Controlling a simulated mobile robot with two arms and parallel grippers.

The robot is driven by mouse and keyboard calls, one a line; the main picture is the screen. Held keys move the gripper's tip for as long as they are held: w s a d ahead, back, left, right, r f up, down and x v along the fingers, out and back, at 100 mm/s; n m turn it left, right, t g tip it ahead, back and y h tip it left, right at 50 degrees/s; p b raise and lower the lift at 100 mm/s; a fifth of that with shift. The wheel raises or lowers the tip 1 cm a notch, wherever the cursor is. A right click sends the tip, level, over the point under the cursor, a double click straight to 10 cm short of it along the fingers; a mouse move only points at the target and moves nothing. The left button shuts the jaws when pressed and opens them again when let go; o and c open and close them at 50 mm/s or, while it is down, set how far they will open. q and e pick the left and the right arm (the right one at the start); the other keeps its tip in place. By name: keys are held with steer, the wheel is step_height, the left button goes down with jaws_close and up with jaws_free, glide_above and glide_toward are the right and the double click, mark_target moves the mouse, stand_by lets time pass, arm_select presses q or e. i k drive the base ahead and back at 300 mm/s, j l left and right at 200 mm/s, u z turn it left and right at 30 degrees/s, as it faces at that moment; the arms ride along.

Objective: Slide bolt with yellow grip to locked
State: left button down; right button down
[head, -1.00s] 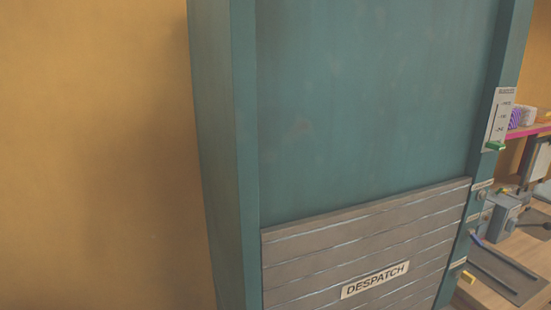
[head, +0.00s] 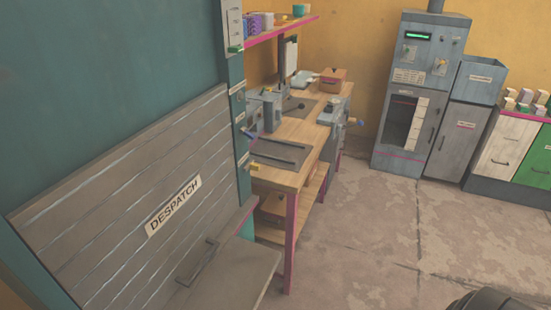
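A small yellow grip (head: 254,167) sticks out from the right post of the teal despatch frame in the head view, low beside the slatted shutter. It looks like the grip of the bolt, but the bolt's body and its position are too small to tell. The grey shutter (head: 110,215) with its DESPATCH label (head: 173,205) is down, and a handle (head: 197,262) is near its foot. Neither of my grippers is in view.
A wooden workbench (head: 300,132) with a grey press stands right of the post, under a pink-edged shelf (head: 285,28). A grey ledge (head: 235,278) juts out below the shutter. A grey-blue machine (head: 418,90) and cabinets stand farther right. The floor (head: 385,235) between is clear.

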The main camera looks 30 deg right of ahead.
mark_target(250, 164)
steer(key=z, duration=0.9)
steer(key=i+l, duration=0.15)
steer(key=l, duration=0.2)
steer(key=i+l+u, duration=0.1)
steer(key=l, duration=0.3)
steer(key=i+l, duration=0.25)
steer(key=l, duration=0.15)
steer(key=i+l+u, duration=0.1)
steer(key=l, duration=0.25)
steer(key=i+l, duration=0.15)
steer(key=l, duration=0.25)
steer(key=i+l+u, duration=0.1)
steer(key=l, duration=0.3)
steer(key=i+l, duration=0.2)
steer(key=l, duration=0.2)
steer(key=u, duration=0.05)
